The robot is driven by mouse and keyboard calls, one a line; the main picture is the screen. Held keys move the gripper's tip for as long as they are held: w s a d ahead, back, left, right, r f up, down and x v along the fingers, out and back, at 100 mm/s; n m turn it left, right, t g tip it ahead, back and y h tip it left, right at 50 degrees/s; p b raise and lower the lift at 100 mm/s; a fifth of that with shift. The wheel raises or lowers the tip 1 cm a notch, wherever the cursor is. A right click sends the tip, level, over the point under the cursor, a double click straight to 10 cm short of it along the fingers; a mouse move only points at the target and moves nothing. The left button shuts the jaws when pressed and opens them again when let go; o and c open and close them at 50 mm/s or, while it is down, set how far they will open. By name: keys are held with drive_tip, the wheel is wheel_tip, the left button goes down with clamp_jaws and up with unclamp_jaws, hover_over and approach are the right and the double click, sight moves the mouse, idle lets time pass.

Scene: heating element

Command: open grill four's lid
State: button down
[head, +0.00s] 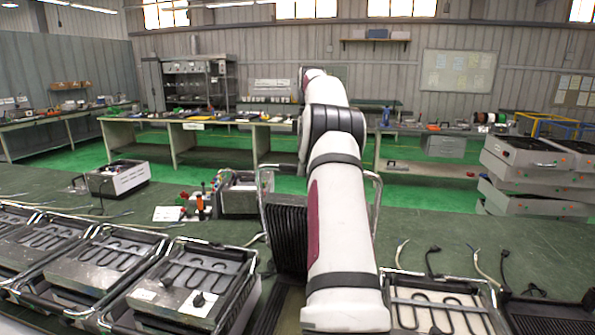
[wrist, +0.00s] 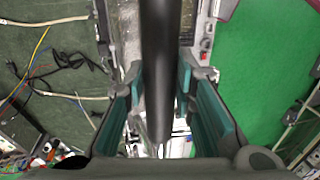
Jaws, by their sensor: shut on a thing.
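The grill behind my arm has a dark ribbed lid (head: 286,238) standing up steeply, raised off its base. A bent metal handle frame (head: 264,178) rises from the lid and shows on both sides of my arm. My gripper (wrist: 160,88) is shut on the dark round handle bar (wrist: 160,45), with teal finger pads on either side of it. In the head view my arm hides the gripper, the grip and most of this grill's base. No number shows on the grill.
Several grills with metal handles (head: 190,283) stand in a row to the left. A grill with its heating element showing (head: 440,312) stands close on the right. Cables lie on the green bench (head: 440,235). Grey cases (head: 535,160) are stacked at the right.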

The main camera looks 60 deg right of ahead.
drive_tip(key=shift+d+f, duration=0.3)
drive_tip(key=shift+d, duration=0.25)
drive_tip(key=shift+w, duration=0.1)
drive_tip(key=c, duration=1.3)
unclamp_jaws()
drive_tip(key=shift+w+d, duration=0.1)
drive_tip(key=shift+r, duration=0.15)
drive_tip(key=shift+a, duration=0.2)
